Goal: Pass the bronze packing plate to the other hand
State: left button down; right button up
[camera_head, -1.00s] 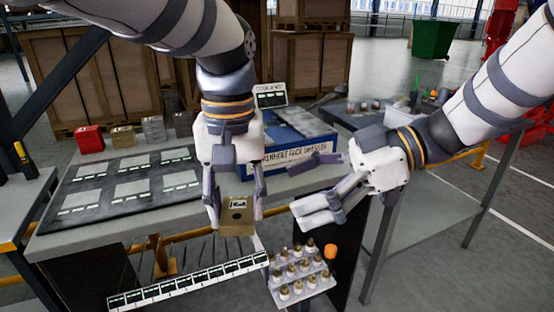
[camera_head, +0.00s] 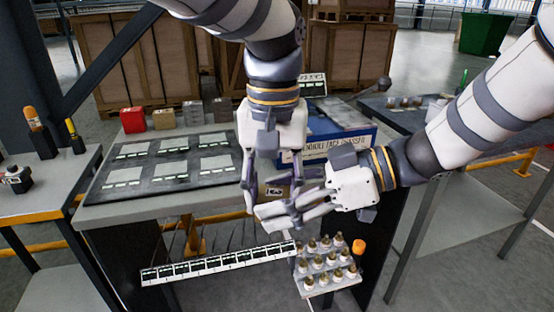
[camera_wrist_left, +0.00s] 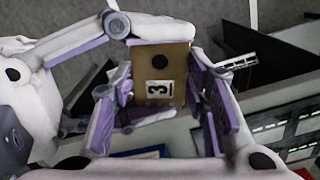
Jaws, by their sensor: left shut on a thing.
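The bronze packing plate (camera_head: 275,190) is a small tan block with a white label marked 3 and a dark round hole. In the left wrist view the plate (camera_wrist_left: 160,68) sits between the fingers of my left gripper (camera_head: 270,194), which is shut on it above the table's front edge. My right gripper (camera_head: 278,203) comes in from the right in the head view, its fingers overlapping the plate. In the left wrist view its fingers lie apart, by the plate's far and near ends. I cannot tell whether they touch it. They hide part of the plate in the head view.
A dark board with pale labelled panels (camera_head: 133,183) lies on the table. Red (camera_head: 133,120), brass and grey blocks stand behind it. A blue box (camera_head: 345,143) stands behind the grippers. Below them are a labelled strip (camera_head: 215,264) and a rack of small fittings (camera_head: 330,282).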

pick_arm(q)
jog(key=shift+w+r, duration=0.1)
pick_arm(e)
jog(key=shift+s+a, duration=0.1)
jog(key=shift+s, duration=0.05)
jog(key=c, duration=0.5)
pick_arm(q)
jog(key=c, duration=0.8)
grip_release()
jog(key=shift+c, duration=0.2)
pick_arm(e)
jog(key=shift+r, duration=0.15)
jog(key=shift+c, duration=0.5)
